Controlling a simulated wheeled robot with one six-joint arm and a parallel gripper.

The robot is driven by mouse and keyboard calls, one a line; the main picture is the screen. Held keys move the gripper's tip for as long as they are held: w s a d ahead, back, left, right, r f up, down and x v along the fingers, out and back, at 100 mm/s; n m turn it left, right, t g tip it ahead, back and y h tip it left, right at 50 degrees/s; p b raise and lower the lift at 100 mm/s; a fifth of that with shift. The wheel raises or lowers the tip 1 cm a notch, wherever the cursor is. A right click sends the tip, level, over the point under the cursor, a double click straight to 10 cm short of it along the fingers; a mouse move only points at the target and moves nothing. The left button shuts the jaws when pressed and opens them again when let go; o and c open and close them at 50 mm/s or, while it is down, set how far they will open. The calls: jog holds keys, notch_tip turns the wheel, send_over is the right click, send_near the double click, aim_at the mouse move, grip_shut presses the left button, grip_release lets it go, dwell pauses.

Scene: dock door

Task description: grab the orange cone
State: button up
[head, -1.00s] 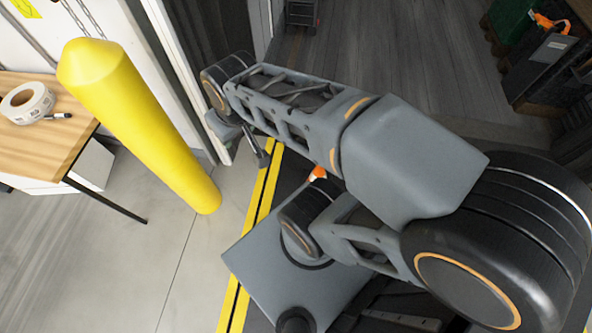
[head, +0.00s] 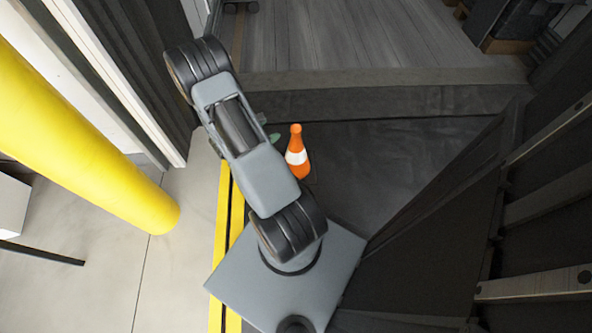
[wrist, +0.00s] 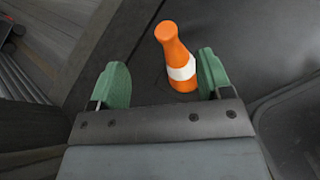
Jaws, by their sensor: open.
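The orange cone (head: 297,152) with a white band stands on the dark floor in the head view, just right of my arm. In the wrist view the cone (wrist: 171,52) appears beyond my gripper (wrist: 163,82), between the lines of its two green fingers and nearer the right one. The fingers are spread wide with nothing held. In the head view my gripper is mostly hidden behind my arm, with a bit of green showing left of the cone. I cannot tell whether the right finger touches the cone.
A yellow bollard (head: 88,150) stands at the left, beside a door frame (head: 120,80). Yellow floor stripes (head: 221,215) run along the dark floor's left edge. A dark ribbed wall (head: 530,200) is on the right. Grey planked floor (head: 350,35) lies open beyond the cone.

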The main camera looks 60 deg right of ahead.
aim_at(293, 136)
jog(key=d+f+n+b, duration=0.1)
jog(key=d+f+b, duration=0.1)
jog(key=f, duration=0.2)
jog(key=s+d+f+n+b, duration=0.1)
jog(key=d+f, duration=0.2)
jog(key=f, duration=0.1)
jog(key=s+d+f+t+b, duration=0.1)
jog(key=d+f+b, duration=0.1)
jog(key=f, duration=0.3)
jog(key=shift+d+f+n+b, duration=0.1)
jog(key=shift+d+n+b, duration=0.25)
jog(key=shift+d, duration=0.3)
jog(key=shift+s+d+f, duration=0.1)
jog(key=shift+d, duration=0.35)
jog(key=b+x, duration=0.2)
jog(key=x, duration=0.1)
jog(key=shift+s+d+f+b, duration=0.1)
jog(key=shift+d+f+b, duration=0.15)
jog(key=shift+d+b, duration=0.1)
jog(key=shift+s+d+f, duration=0.1)
jog(key=shift+d+f, duration=0.05)
jog(key=shift+d, duration=0.5)
jog(key=shift+c, duration=0.5)
grip_shut()
jog(key=shift+h, duration=0.3)
